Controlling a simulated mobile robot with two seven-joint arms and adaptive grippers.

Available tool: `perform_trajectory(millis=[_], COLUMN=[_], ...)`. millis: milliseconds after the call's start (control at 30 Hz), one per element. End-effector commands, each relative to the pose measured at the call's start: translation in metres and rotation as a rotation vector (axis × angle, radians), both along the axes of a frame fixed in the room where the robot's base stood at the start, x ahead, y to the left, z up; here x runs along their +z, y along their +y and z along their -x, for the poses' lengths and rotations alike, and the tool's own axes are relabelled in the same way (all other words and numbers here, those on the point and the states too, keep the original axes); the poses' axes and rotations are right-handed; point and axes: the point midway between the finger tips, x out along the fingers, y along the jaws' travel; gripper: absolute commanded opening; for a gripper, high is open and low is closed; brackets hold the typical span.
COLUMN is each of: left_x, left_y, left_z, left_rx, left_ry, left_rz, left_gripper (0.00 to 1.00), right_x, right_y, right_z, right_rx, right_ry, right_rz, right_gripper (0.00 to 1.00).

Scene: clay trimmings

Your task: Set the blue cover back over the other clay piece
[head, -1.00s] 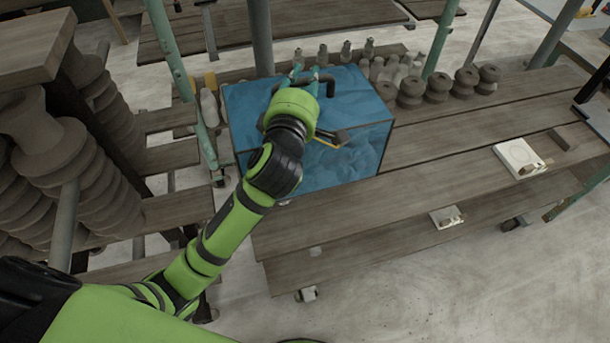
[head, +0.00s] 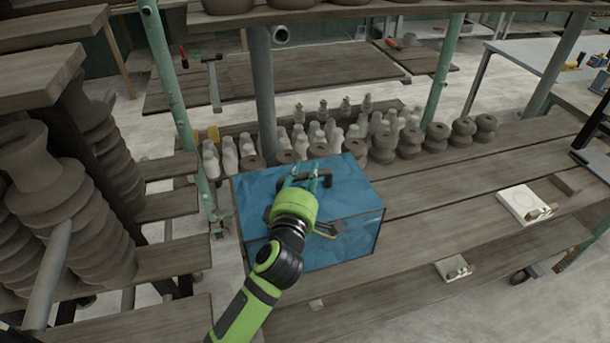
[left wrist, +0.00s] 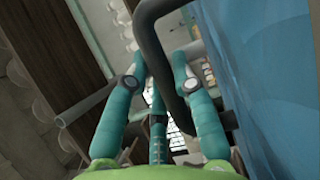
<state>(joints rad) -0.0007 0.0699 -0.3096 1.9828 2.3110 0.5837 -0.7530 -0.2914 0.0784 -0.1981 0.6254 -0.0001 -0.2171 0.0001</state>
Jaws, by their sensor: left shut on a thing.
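The blue cover (head: 345,202) is a see-through box with dark edges and a dark bar handle (head: 326,181) on top. In the head view it is at the centre, over the wooden planks, roughly level. I cannot tell whether its bottom edge touches them. My left gripper (head: 305,177) is shut on the handle from the near side. In the left wrist view its teal fingers (left wrist: 158,75) are around the dark handle (left wrist: 160,50), with the blue cover (left wrist: 262,70) at the right. I cannot make out a clay piece inside the cover. My right gripper is not in view.
Several brown clay pieces (head: 435,137) and pale figures (head: 330,130) stand behind the cover.

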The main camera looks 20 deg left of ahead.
Motion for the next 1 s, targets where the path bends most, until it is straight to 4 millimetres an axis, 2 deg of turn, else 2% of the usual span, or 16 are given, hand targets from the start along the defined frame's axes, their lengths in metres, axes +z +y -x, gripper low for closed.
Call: perform_trajectory(millis=[333,367,400,800,1000], left_x=[-0.002,-0.002,-0.002,0.003,-0.001], left_y=[0.000,0.000,0.000,0.000,-0.004], left_z=[0.000,0.000,0.000,0.000,0.032], left_rx=[0.000,0.000,0.000,0.000,-0.002], left_ry=[-0.004,-0.002,-0.002,-0.002,0.001], left_rz=[-0.001,-0.001,-0.001,0.002,0.000], left_gripper=[0.00,0.37,0.49,0.49,0.49], right_x=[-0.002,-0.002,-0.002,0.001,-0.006], right_y=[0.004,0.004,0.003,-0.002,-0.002], right_z=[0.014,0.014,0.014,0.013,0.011], right_rx=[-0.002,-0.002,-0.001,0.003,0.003], right_ry=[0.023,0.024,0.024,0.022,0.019], right_rz=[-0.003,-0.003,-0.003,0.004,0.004], right_gripper=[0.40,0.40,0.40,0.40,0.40])
